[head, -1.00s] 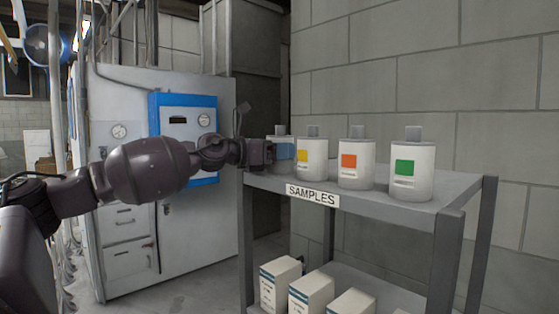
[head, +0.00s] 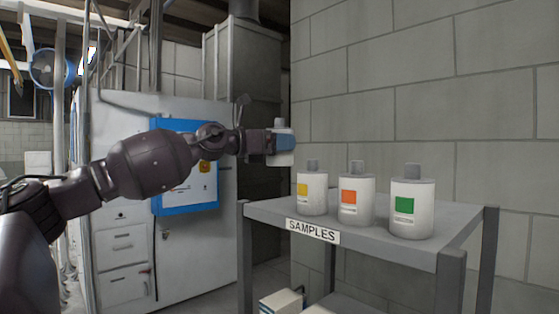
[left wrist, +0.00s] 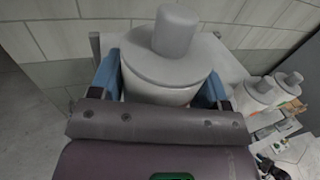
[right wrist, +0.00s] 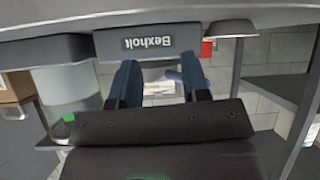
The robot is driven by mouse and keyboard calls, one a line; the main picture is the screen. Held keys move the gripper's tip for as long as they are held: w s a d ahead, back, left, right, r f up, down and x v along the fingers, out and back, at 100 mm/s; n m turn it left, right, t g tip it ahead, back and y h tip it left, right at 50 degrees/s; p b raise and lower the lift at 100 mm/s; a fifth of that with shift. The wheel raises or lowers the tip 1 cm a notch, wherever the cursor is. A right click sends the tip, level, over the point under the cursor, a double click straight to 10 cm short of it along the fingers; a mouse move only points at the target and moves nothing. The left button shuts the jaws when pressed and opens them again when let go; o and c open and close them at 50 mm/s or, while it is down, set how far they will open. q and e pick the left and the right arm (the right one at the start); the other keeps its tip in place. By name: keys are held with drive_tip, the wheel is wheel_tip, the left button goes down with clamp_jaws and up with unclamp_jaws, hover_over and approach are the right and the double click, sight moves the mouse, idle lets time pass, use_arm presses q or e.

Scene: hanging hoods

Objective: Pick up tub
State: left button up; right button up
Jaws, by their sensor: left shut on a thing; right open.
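A white tub (head: 284,157) with a grey cap is held in my left gripper (head: 283,143), raised clear above the left end of the shelf. In the left wrist view the tub (left wrist: 160,75) stands between the two blue fingers, which press on its sides. Its label is hidden by the gripper in the head view. My right gripper (right wrist: 160,82) is open, with nothing between its fingers in the right wrist view. It does not show in the head view.
White tubs with yellow (head: 312,193), orange (head: 356,199) and green (head: 411,207) labels stand on the grey SAMPLES shelf (head: 455,216). A block wall (head: 420,90) is behind. A cabinet with a blue-framed panel (head: 184,208) stands behind my left arm.

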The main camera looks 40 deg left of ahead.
use_arm(q)
wheel_tip(320, 180, up, 10)
drive_tip(key=shift+r, duration=0.25)
idle(0.3)
